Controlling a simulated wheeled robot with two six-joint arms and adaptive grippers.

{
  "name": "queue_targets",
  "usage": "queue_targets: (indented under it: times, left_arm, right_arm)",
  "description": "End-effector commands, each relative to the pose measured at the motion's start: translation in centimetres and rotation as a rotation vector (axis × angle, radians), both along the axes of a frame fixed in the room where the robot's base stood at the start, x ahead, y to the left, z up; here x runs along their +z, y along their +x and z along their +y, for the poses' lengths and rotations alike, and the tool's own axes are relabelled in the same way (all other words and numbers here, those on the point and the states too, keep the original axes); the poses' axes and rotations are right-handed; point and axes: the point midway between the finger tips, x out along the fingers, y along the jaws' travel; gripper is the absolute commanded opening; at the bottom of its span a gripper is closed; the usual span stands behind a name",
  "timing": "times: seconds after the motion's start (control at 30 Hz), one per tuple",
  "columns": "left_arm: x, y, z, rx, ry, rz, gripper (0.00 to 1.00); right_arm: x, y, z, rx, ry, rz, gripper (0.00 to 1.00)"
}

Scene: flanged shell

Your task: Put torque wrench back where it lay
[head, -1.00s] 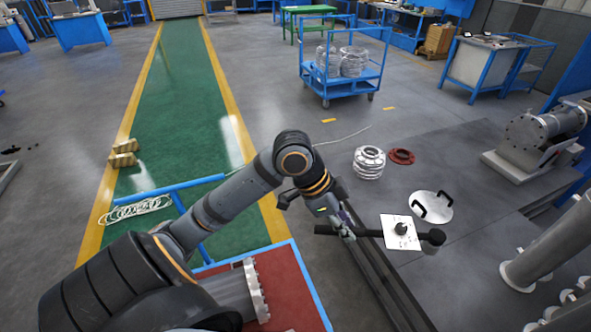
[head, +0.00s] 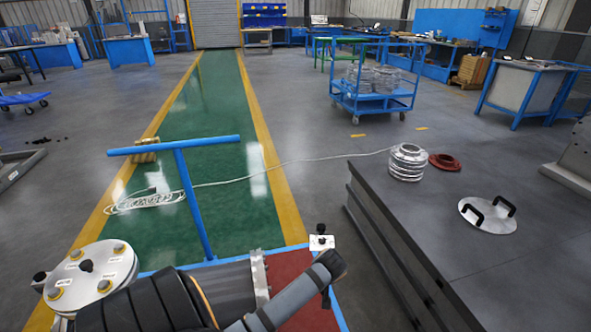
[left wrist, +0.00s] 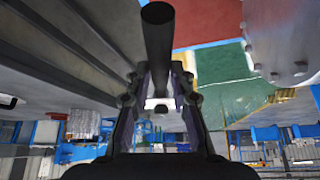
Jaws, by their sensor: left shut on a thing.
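The torque wrench appears in the left wrist view as a dark rod (left wrist: 158,40) between the fingers of my left gripper (left wrist: 158,82). The gripper is shut on it, and one rounded end of the rod points toward the top of that view. My right gripper is in neither view.
The dark table (head: 440,235) at right holds a stacked metal ring part (head: 407,162), a red ring (head: 445,162) and a round lid with two handles (head: 487,215). A red-topped cart (head: 300,264) bears a flanged shell (head: 258,275). A labelled disc (head: 95,272) is at left.

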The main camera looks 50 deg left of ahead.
Motion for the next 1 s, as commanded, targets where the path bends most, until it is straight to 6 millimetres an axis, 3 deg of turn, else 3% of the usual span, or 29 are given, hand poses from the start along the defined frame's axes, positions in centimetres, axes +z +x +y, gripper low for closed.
queue_targets:
  times: [0.03, 0.1, 0.23, 0.33, 0.5, 0.8, 1.0]
  left_arm:
    - [-4.7, -0.5, 0.6, 0.06, 0.002, -0.001, 0.0]
    - [-7.9, -1.3, 1.2, 0.139, 0.003, -0.003, 0.0]
    - [-11.9, -2.6, 2.0, 0.238, 0.004, -0.005, 0.0]
    - [-13.1, -3.1, 2.2, 0.275, 0.002, -0.006, 0.0]
    - [-13.4, -3.3, 2.3, 0.292, 0.002, -0.007, 0.0]
    - [-18.8, -3.3, 2.2, 0.289, 0.0, -0.005, 0.0]
    - [-19.6, -3.3, 2.3, 0.288, 0.001, -0.007, 0.0]
  right_arm:
    - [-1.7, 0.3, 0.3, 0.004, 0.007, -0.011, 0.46]
    - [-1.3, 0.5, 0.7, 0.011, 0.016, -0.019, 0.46]
    - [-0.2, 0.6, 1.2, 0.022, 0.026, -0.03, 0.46]
    - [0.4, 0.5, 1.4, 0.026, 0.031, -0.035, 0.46]
    - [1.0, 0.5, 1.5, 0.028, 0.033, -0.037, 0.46]
    - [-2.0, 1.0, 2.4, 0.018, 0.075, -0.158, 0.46]
    - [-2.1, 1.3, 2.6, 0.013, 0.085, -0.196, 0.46]
